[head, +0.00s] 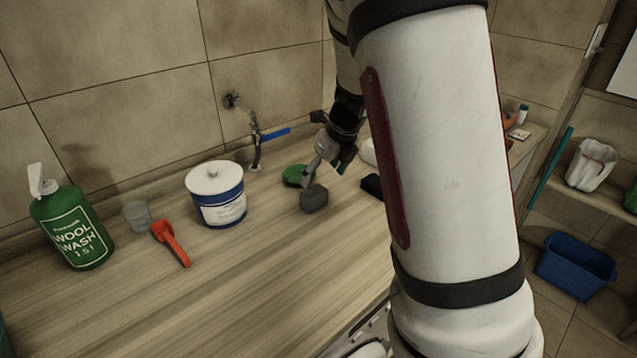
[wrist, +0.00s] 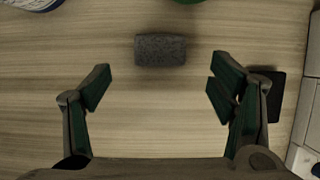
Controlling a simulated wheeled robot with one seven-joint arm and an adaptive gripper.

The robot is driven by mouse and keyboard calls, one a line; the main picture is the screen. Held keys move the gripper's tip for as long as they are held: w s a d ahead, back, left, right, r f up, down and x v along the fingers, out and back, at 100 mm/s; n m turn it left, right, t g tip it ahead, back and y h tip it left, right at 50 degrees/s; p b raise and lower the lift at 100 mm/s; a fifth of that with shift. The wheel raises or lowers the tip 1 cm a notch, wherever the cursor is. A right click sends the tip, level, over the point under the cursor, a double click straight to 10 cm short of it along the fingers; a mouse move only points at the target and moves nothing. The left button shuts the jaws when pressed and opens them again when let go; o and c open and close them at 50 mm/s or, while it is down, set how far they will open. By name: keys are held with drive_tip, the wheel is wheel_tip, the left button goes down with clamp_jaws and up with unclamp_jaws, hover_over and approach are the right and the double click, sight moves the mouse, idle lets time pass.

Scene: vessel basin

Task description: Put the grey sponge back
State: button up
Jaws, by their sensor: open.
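The grey sponge (head: 314,198) is a small dark grey block lying on the wooden counter, right of the white and blue tub. In the wrist view the sponge (wrist: 160,49) lies ahead of my fingertips, between their lines and apart from both. My gripper (wrist: 160,82) is open and empty, with green-padded fingers spread wide. In the head view my gripper (head: 326,160) is above the counter just behind the sponge, partly hidden by my arm.
A green object (head: 297,175) lies behind the sponge. A dark flat block (wrist: 268,92) is by my right finger. The front counter is clear.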

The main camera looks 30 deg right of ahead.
drive_tip(key=s+a+r+n+y, duration=0.2)
drive_tip(key=s+a+r+n, duration=1.1)
drive_tip(key=n, duration=0.4)
drive_tip(key=s+a+r+n+h, duration=0.1)
drive_tip(key=s+r+n+h, duration=0.1)
drive_tip(key=s+n, duration=1.3)
drive_tip(key=shift+s+a+r+n+h, duration=0.3)
drive_tip(key=shift+r+n+h, duration=0.15)
drive_tip(key=shift+n, duration=0.55)
